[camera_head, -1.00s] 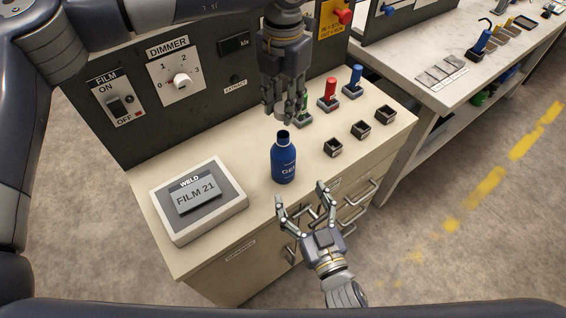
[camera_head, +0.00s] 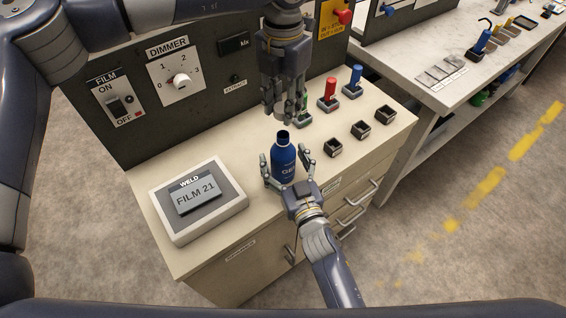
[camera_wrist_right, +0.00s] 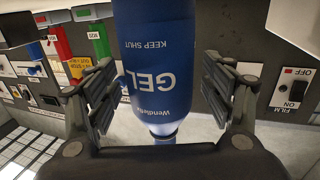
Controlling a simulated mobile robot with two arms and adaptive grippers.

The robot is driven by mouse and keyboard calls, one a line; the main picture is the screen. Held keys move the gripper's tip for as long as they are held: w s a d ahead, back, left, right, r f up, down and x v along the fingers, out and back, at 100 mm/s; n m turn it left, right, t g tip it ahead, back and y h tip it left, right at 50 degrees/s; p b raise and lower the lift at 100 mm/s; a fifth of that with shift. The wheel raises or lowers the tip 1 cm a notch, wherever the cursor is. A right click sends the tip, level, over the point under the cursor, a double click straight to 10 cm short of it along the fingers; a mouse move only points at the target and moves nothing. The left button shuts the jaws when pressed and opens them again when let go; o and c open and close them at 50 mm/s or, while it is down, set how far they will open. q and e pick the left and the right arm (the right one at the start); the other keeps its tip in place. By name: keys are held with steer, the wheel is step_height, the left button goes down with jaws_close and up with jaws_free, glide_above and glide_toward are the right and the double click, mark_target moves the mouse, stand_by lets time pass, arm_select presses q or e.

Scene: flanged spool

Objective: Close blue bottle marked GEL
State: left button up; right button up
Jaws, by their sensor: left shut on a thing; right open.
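The blue bottle (camera_head: 283,160) marked GEL stands upright on the cream bench top, its dark neck opening showing with no cap on it. My right gripper (camera_head: 285,158) is open, with a finger on each side of the bottle. In the right wrist view the bottle (camera_wrist_right: 155,60) shows upside down between the spread fingers (camera_wrist_right: 160,85), with gaps beside it. My left gripper (camera_head: 284,112) points down above and behind the bottle neck, apart from it. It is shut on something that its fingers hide.
A screen box reading FILM 21 (camera_head: 198,198) stands left of the bottle. Red (camera_head: 328,92), blue (camera_head: 354,78) and green (camera_head: 304,114) handled pieces stand in holders behind right. Small empty dark holders (camera_head: 360,130) sit at right. A dark panel with switches rises behind.

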steer(key=shift+w, duration=0.15)
steer(key=c, duration=1.6)
arm_select(q)
glide_above(283, 141)
steer(key=shift+w+f, duration=0.1)
steer(key=shift+f, duration=2.4)
arm_select(e)
steer(key=shift+c, duration=0.2)
arm_select(q)
steer(key=shift+f, duration=0.9)
steer(key=shift+f, duration=0.6)
